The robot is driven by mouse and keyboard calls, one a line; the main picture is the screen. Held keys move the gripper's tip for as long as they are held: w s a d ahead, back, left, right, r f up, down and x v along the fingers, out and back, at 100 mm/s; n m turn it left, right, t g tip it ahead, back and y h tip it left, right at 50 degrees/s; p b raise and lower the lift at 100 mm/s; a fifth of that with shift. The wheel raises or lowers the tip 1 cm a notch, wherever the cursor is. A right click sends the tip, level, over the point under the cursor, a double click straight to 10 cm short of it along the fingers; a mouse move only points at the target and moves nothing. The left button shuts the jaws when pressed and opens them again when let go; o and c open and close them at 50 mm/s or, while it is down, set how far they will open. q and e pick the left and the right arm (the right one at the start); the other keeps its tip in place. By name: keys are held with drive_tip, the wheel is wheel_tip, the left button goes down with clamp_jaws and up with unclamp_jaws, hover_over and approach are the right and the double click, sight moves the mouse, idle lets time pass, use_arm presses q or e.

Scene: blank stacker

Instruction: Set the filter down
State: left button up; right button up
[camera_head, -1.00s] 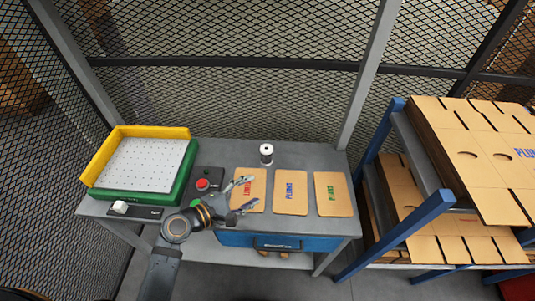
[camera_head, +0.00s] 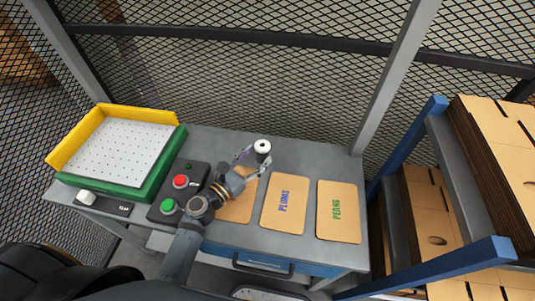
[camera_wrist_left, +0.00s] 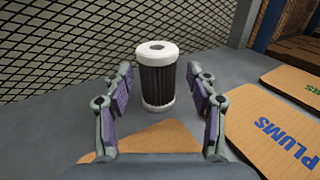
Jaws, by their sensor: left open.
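The filter (camera_wrist_left: 157,82) is a black pleated cylinder with white end caps and a hole in the top. It stands upright on the grey table, and its white top also shows in the head view (camera_head: 262,146). My left gripper (camera_wrist_left: 159,88) is open, with its two fingers spread to the left and right of the filter. The filter appears a little beyond the fingertips, and I see no finger touching it. In the head view the left gripper (camera_head: 250,156) is beside the filter and hides part of it. My right gripper is not in view.
The PLUMS card (camera_head: 284,204) and PEARS card (camera_head: 338,211) lie on the table (camera_head: 318,160). My arm covers much of another card (camera_head: 237,208). A white perforated plate with yellow and green walls (camera_head: 168,165) stands left, near a button box (camera_head: 165,191). A blue rack (camera_head: 412,150) stands right.

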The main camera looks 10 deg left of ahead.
use_arm(q)
drive_tip(key=shift+w, duration=0.15)
drive_tip(key=shift+w+d+r+p, duration=0.3)
drive_tip(key=shift+w+p, duration=0.1)
drive_tip(key=shift+w, duration=0.1)
drive_tip(key=shift+w+d+f, duration=0.15)
drive_tip(key=shift+w+d, duration=0.05)
drive_tip(key=shift+w, duration=0.2)
drive_tip(key=x, duration=0.2)
drive_tip(key=p+x, duration=0.1)
drive_tip(key=x, duration=0.2)
drive_tip(key=shift+w+r, duration=0.15)
drive_tip(key=shift+r, duration=0.05)
clamp_jaws()
